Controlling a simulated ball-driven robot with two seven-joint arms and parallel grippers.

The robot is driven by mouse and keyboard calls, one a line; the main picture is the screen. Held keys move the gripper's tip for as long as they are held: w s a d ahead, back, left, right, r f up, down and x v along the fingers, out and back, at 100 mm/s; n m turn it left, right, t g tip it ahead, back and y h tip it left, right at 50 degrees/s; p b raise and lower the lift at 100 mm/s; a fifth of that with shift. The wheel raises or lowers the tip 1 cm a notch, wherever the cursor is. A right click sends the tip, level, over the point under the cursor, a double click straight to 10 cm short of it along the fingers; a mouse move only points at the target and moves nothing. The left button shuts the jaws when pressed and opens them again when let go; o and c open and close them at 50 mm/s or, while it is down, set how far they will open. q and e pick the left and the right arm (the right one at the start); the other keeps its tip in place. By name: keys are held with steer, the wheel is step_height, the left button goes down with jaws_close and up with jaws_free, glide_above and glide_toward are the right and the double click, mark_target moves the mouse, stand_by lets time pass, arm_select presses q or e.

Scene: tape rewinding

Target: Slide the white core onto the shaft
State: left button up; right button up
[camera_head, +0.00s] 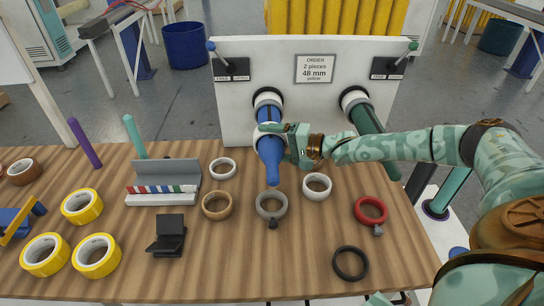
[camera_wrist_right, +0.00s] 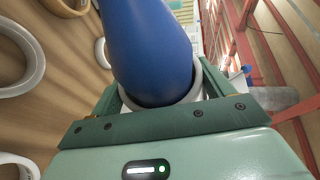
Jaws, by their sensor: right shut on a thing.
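The blue shaft (camera_head: 270,158) sticks out from the white panel towards me, its tapered tip over the table. My right gripper (camera_head: 272,128) is at the middle of the shaft, shut on a white core (camera_head: 257,136). The gripper and shaft hide much of the core in the head view. In the right wrist view the core (camera_wrist_right: 198,82) sits between the fingers and appears to be around the blue shaft (camera_wrist_right: 150,45). My left gripper is not in view.
A second, green shaft (camera_head: 369,123) stands to the right on the panel (camera_head: 312,103). White rings (camera_head: 317,186), a grey ring (camera_head: 272,205), a red ring (camera_head: 371,211), a black ring (camera_head: 350,263) and yellow tape rolls (camera_head: 96,255) lie on the wooden table (camera_head: 210,268).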

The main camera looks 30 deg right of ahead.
steer(key=w+d, duration=0.1)
steer(key=w+d+b, duration=0.1)
steer(key=w, duration=0.1)
steer(key=w+d, duration=0.1)
steer(key=w, duration=0.1)
steer(key=shift+w+d+f+b, duration=0.1)
steer(key=shift+w+b, duration=0.1)
steer(key=shift+b, duration=0.15)
steer(key=shift+w+d+b, duration=0.25)
steer(key=shift+w+d, duration=0.1)
steer(key=shift+w, duration=0.2)
steer(key=shift+w+d+b, duration=0.25)
steer(key=shift+w+d, duration=0.05)
steer(key=shift+w, duration=0.2)
steer(key=shift+w+d, duration=0.1)
steer(key=shift+w+d, duration=0.15)
steer(key=shift+w, duration=0.15)
steer(key=o, duration=0.9)
steer(key=shift+o, duration=0.2)
